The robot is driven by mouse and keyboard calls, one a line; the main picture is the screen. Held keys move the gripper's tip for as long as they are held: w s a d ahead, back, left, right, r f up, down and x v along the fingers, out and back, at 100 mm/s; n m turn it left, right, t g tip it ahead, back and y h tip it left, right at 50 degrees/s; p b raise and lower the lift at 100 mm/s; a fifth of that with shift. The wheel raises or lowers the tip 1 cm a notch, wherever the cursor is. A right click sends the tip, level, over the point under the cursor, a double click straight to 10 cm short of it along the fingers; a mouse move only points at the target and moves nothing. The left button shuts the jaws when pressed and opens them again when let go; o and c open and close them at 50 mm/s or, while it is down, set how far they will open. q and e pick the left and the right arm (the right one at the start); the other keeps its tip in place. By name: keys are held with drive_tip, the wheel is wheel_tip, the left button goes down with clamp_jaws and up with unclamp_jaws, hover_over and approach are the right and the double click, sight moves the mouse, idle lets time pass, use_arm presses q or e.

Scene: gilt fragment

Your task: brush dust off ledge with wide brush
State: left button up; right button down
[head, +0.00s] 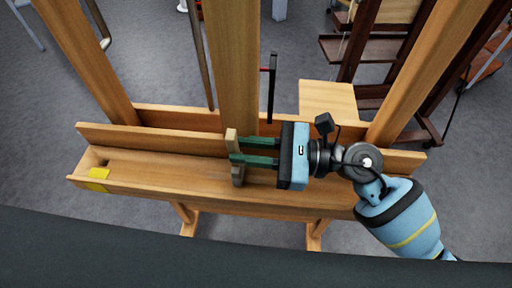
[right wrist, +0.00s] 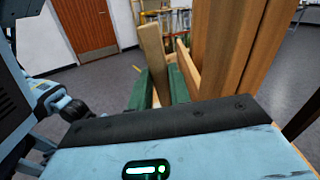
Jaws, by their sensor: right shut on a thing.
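The ledge (head: 140,172) is the long wooden trough across the front of an easel in the head view. My right gripper (head: 236,151) is over the middle of the ledge, coming from the right. Its green fingers are shut on a pale wooden piece, the wide brush (head: 238,177), which stands about upright at the ledge. The brush also shows in the right wrist view (right wrist: 153,55), tilted between the fingers. Its bristles cannot be made out, and I cannot tell whether it touches the ledge. No dust can be made out on the ledge.
A yellow piece (head: 98,174) lies at the left end of the ledge. The easel's central post (head: 233,60) rises just behind the gripper, with side posts (head: 85,60) left and right. Dark wooden furniture (head: 365,48) stands behind on the right. The ledge's left half is mostly clear.

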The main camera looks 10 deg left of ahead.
drive_tip(key=shift+a+f, duration=0.1)
drive_tip(key=shift+a+r+p, duration=0.2)
drive_tip(key=shift+a+p, duration=0.15)
drive_tip(key=shift+a, duration=1.45)
use_arm(q)
drive_tip(key=shift+w+r, duration=0.4)
drive_tip(key=shift+r, duration=0.15)
use_arm(e)
drive_tip(key=shift+a, duration=0.1)
use_arm(q)
drive_tip(key=shift+w+r, duration=0.25)
drive_tip(key=shift+r, duration=0.05)
use_arm(e)
drive_tip(key=a, duration=0.3)
drive_tip(key=shift+a, duration=0.3)
use_arm(q)
drive_tip(key=shift+w+r+t+p, duration=0.3)
drive_tip(key=shift+w+r+p, duration=0.05)
drive_tip(key=shift+r+p, duration=0.1)
use_arm(e)
drive_tip(key=shift+s+f, duration=0.15)
drive_tip(key=shift+s, duration=0.65)
